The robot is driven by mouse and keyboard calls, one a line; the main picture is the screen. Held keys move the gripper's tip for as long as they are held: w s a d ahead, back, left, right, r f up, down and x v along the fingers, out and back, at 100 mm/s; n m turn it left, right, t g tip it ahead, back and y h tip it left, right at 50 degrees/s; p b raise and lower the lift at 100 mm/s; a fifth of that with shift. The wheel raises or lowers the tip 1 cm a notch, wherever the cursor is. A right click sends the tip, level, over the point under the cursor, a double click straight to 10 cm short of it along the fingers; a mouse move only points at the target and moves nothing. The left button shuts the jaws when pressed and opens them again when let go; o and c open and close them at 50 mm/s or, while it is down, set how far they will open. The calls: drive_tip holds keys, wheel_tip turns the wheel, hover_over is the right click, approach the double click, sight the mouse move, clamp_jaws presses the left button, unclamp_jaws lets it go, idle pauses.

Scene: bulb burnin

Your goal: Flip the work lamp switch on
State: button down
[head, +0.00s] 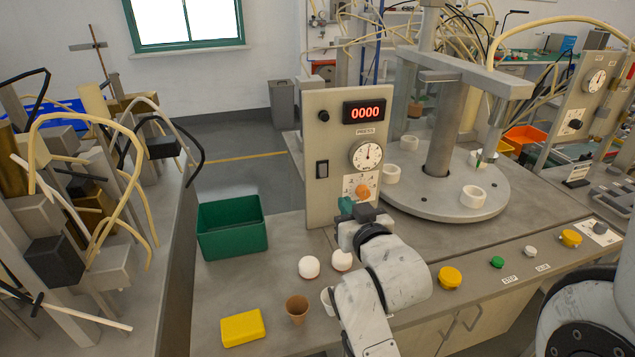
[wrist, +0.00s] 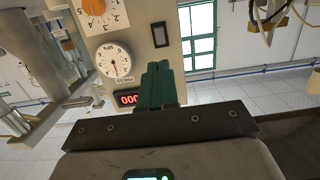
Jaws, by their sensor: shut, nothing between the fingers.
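A black rocker switch (head: 322,169) is set in the left side of the upright grey panel (head: 318,120). It also shows in the wrist view (wrist: 160,34), just beyond my fingertips in the picture. I cannot read a label on it or tell which way it is tipped. My gripper (head: 346,206), with teal fingers, is in front of the panel's lower part, below and slightly right of the switch, near the orange knob (head: 362,191). In the wrist view the fingers (wrist: 160,82) are together and empty. They appear apart from the switch.
The panel carries a red display (head: 364,111) reading 0000 and a round dial (head: 367,155). A turntable (head: 440,200) is to the right.

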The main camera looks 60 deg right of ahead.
sight(321, 174)
drive_tip(key=p+x, duration=0.2)
drive_tip(key=x, duration=1.2)
drive_tip(key=shift+f, duration=0.15)
drive_tip(key=shift+w+d+f+t+b, duration=0.1)
drive_tip(key=shift+w+f+t+b, duration=0.2)
drive_tip(key=shift+b, duration=0.8)
drive_tip(key=h+b, duration=0.1)
drive_tip(key=b, duration=0.2)
drive_tip(key=shift+f+t, duration=0.1)
drive_tip(key=shift+t, duration=0.2)
drive_tip(key=b, duration=0.4)
drive_tip(key=shift+w+t+h, duration=0.15)
drive_tip(key=shift+t+h, duration=0.15)
drive_tip(key=shift+h, duration=0.1)
